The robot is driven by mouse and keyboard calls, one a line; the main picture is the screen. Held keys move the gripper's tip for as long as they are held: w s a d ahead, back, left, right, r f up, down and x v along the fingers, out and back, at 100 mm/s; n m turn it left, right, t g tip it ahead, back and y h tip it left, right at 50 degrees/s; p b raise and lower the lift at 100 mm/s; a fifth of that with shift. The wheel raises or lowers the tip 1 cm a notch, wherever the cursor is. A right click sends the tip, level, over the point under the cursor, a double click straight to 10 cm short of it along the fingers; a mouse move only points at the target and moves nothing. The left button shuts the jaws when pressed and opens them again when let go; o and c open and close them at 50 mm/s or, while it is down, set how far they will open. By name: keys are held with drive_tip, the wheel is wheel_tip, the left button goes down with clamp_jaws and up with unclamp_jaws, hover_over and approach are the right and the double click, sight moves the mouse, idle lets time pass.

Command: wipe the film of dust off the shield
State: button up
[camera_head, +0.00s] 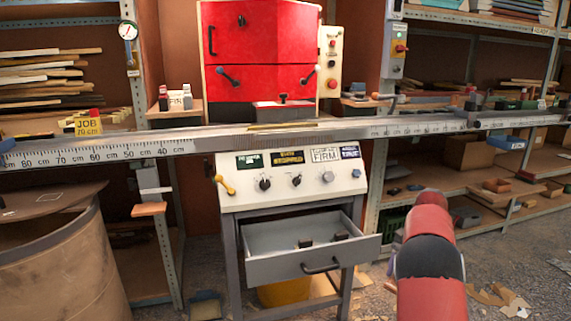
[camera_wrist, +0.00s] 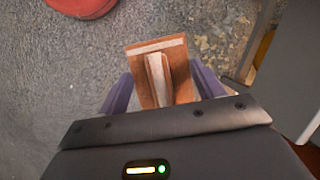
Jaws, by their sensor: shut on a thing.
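In the wrist view my gripper (camera_wrist: 160,84) is shut on an orange-brown wooden block (camera_wrist: 181,88) with a raised handle piece and a pale strip along its far edge. The block is over grey floor, touching nothing else that I can see. In the head view my red arm is at the lower right; the gripper and block cannot be made out there. A red machine housing (camera_head: 262,40) with dark handles stands at the back centre. I cannot tell for sure which part is the shield, and no dust film is distinct.
A long scaled fence rail (camera_head: 215,137) crosses in front of the machine. Below it are a control panel (camera_head: 290,186) with knobs and an open drawer (camera_head: 315,263) jutting forward. A large drum (camera_head: 60,260) stands left. Shelves flank both sides. Scraps lie on the floor lower right.

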drive_tip(key=s+a+f+n+h, duration=0.1)
drive_tip(key=s+a+f+n, duration=0.2)
drive_tip(key=a, duration=0.5)
drive_tip(key=s+a+f+n+g+h, duration=0.1)
drive_tip(key=s+a+f+n+h, duration=0.1)
drive_tip(key=s+a+n, duration=0.4)
drive_tip(key=s+a+f, duration=0.1)
drive_tip(key=a, duration=0.2)
drive_tip(key=shift+f+n+g, duration=0.3)
drive_tip(key=shift+f, duration=0.1)
drive_tip(key=w+x, duration=0.1)
drive_tip(key=x, duration=0.9)
drive_tip(key=shift+w+f, duration=0.2)
drive_tip(key=shift+f, duration=0.25)
drive_tip(key=shift+d, duration=0.1)
